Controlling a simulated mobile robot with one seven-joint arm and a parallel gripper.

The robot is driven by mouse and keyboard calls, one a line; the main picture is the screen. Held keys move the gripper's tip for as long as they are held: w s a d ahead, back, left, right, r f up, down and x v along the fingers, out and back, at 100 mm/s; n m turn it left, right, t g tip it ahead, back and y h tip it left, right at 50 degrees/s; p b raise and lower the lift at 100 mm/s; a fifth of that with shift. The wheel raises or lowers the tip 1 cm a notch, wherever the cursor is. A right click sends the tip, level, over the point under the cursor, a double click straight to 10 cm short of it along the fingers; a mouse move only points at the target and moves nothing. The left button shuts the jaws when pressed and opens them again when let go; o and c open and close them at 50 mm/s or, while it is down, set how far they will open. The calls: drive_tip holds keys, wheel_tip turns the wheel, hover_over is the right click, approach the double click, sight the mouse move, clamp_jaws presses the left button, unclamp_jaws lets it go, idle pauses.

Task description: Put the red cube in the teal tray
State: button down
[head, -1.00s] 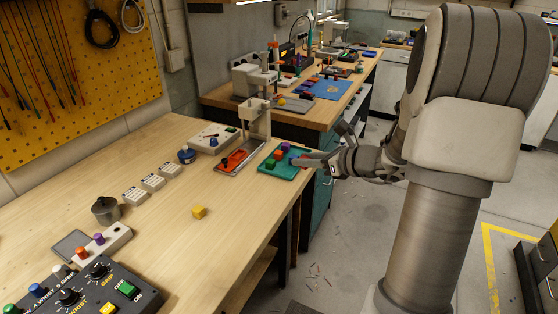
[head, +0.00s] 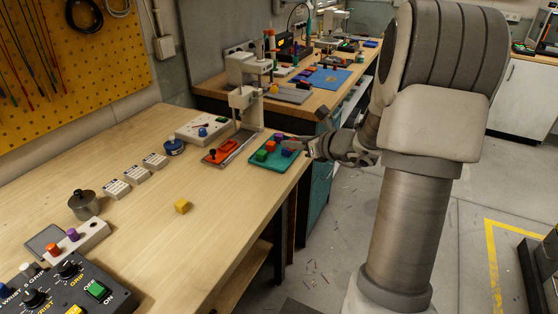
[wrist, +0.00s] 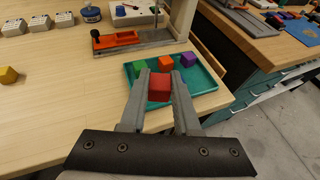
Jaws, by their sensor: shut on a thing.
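The red cube (wrist: 160,86) is between the two fingers of my gripper (wrist: 160,84) in the wrist view; the fingers are shut on it. The cube is over the near part of the teal tray (wrist: 208,80); I cannot tell whether it touches the tray floor. The tray also shows in the head view (head: 287,163), at the bench's right edge, with my gripper (head: 298,147) reaching over it from the right. In the tray are a green cube (wrist: 140,67), an orange cube (wrist: 165,62) and a purple cube (wrist: 188,58), in a row beyond the red cube.
A red-orange fixture (wrist: 116,40) with a press column (head: 246,108) stands behind the tray. A control panel (head: 65,285) is at the near left. The bench middle is mostly clear.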

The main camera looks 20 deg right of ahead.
sight(280, 165)
drive_tip(key=w+a+f, duration=0.2)
drive_tip(key=w+f, duration=0.1)
drive_tip(key=shift+w+a+b, duration=0.3)
drive_tip(key=shift+a+b, duration=0.05)
drive_tip(key=shift+f+b, duration=0.5)
drive_tip(key=shift+f, duration=1.35)
drive_tip(key=shift+f, duration=0.2)
drive_tip(key=c, duration=0.9)
unclamp_jaws()
drive_tip(key=shift+r, duration=0.1)
